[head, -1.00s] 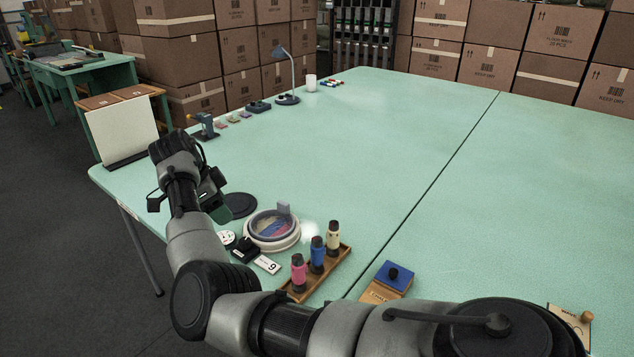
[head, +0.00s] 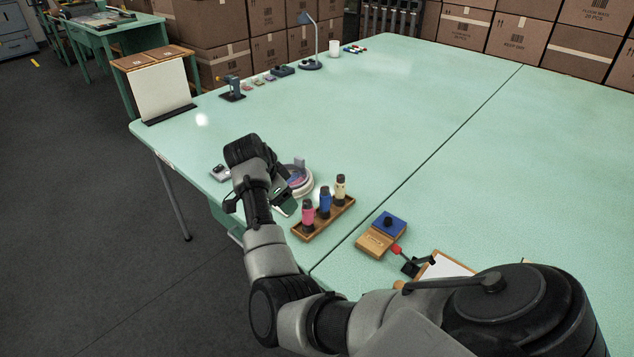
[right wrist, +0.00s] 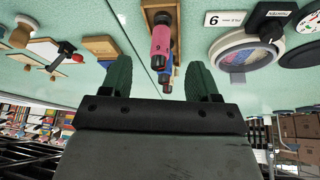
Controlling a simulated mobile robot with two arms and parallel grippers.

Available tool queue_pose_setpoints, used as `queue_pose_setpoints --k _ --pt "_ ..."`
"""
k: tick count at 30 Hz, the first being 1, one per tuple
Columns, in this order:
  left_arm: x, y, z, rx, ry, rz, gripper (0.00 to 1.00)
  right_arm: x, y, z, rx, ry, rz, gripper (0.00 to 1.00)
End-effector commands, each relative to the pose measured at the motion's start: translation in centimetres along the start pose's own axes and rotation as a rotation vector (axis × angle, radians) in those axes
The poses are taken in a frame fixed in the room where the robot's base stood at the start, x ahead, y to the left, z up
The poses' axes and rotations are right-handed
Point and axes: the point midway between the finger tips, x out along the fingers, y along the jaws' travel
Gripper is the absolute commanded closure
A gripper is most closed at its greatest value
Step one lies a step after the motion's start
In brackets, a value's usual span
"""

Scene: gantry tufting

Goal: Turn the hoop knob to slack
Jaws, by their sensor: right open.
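The hoop (head: 306,186) is a round white ring with a cloth of coloured patches inside. In the head view my right arm and gripper (head: 281,199) partly cover it. The right wrist view shows the hoop (right wrist: 222,57) on the right, with a black knob-like block (right wrist: 271,27) at its rim. A white dial with coloured marks (right wrist: 308,20) lies beside it, cut by the frame edge. My right gripper (right wrist: 159,68) is open, its two green fingers apart. The hoop and black block are outside the fingers, to their right. My left gripper is not in view.
A wooden tray (head: 328,222) with pink, blue and cream bottles stands close to my right gripper. A wooden box with a blue top (head: 380,236) and a clipboard (head: 447,267) are nearer me. The table's middle (head: 420,110) is clear.

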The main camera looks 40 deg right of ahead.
Motion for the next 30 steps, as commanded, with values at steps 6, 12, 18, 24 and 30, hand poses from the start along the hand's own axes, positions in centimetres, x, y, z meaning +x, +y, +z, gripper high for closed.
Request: queue_pose_setpoints --k 6,12,18,24,30 --pt "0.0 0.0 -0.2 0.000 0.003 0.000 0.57 3.5 2.9 0.0 -0.140 0.036 -0.044 0.39" --pt "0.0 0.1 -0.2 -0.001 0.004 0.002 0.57 5.9 5.9 0.6 -0.316 0.072 -0.101 0.39" --pt "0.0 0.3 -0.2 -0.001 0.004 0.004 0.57 7.6 9.2 1.8 -0.522 0.104 -0.165 0.39" --pt "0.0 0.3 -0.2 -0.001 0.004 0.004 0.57 8.3 12.2 3.4 -0.714 0.121 -0.225 0.39" --pt "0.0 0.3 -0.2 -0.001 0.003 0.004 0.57 8.5 13.9 4.4 -0.826 0.128 -0.262 0.39"
